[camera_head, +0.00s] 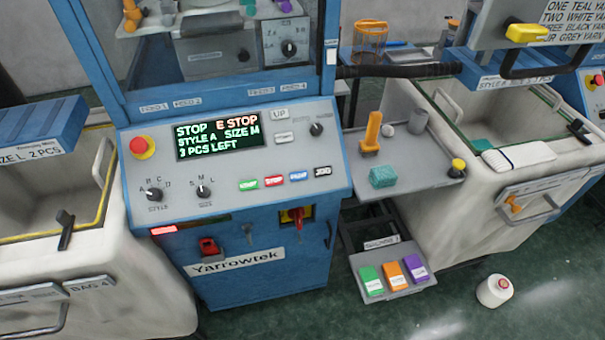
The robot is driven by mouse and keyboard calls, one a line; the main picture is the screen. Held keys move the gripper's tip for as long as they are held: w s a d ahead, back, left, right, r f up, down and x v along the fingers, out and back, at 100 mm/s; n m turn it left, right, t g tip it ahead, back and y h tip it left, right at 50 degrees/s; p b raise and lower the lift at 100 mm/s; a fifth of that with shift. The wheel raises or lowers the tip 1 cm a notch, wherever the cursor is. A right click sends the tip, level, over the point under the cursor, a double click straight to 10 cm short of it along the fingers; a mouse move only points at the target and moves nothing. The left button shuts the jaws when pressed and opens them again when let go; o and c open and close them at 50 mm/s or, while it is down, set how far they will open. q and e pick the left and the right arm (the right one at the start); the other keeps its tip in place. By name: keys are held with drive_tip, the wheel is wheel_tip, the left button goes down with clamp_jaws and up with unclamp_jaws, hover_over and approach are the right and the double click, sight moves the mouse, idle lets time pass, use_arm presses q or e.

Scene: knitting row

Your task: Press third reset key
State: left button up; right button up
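The blue Yarrowtek machine's sloped control panel (232,160) faces me. Low on it is a row of small keys: a green key (249,184), a red key (274,179), a blue key (298,175) and a black key (322,171). The blue key is third from the left; its tiny lettering is too blurred to read surely. The display (218,136) reads STOP, E STOP, STYLE A, SIZE M, 3 PCS LEFT. A red emergency stop button (139,145) on a yellow base is at the panel's upper left. Neither of my grippers is in view.
Style dial (153,194), size dial (204,191) and a red-yellow switch (296,216) are near the keys. A grey side shelf (415,165) holds small items. White bins (50,270) flank the machine. The panel front looks clear.

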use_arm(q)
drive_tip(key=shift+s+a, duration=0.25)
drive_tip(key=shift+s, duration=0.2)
